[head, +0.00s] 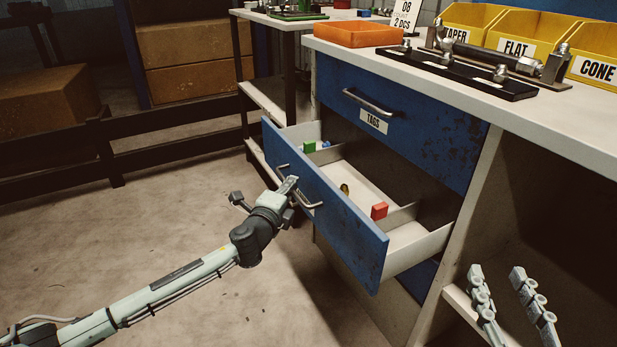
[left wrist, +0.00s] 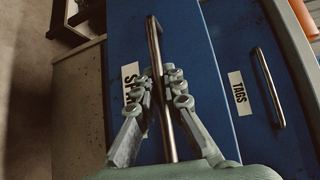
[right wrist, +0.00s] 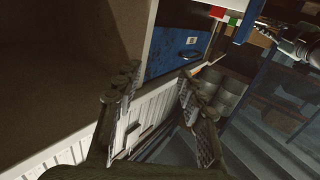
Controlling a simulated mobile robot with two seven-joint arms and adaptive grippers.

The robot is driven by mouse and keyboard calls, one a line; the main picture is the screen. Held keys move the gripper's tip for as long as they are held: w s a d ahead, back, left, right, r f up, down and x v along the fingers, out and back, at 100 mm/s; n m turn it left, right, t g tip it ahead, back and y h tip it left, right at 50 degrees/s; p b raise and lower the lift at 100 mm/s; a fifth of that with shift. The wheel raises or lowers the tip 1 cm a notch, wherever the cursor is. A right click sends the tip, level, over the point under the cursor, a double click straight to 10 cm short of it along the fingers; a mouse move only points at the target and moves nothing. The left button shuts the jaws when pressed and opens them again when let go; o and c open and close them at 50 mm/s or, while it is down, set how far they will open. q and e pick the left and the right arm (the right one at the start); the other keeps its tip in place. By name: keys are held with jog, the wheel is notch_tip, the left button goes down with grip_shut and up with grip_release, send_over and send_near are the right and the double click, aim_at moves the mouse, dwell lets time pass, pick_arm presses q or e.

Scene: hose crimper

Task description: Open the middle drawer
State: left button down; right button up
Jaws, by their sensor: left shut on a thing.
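The blue middle drawer (head: 345,228) stands pulled out of the cabinet, its inside showing. My left gripper (head: 290,186) is at its front, shut on the metal bar handle (head: 312,205). In the left wrist view the fingers (left wrist: 171,75) sit on both sides of the handle (left wrist: 155,45), over a label partly hidden by a finger. My right gripper (head: 497,272) is open and empty at the lower right, in front of the cabinet's open side. In the right wrist view its fingers (right wrist: 157,80) are spread apart.
The drawer holds a green block (head: 309,146), a red block (head: 379,211) and a small brass piece (head: 344,188). Above it, the TAGS drawer (head: 400,118) is closed. The worktop (head: 470,92) carries an orange tray (head: 358,34) and yellow bins (head: 530,40). The floor at left is clear.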

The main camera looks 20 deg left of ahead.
pick_arm(q)
jog(key=shift+s+a, duration=0.6)
jog(key=shift+s, duration=0.2)
pick_arm(e)
jog(key=shift+d+f+g+h, duration=0.3)
jog(key=shift+d+f, duration=0.05)
jog(key=shift+f, duration=0.4)
pick_arm(q)
jog(key=c, duration=1.6)
grip_release()
jog(key=s+d+r, duration=0.1)
jog(key=s, duration=1)
jog(key=shift+s+d+r, duration=0.3)
jog(key=shift+s, duration=0.1)
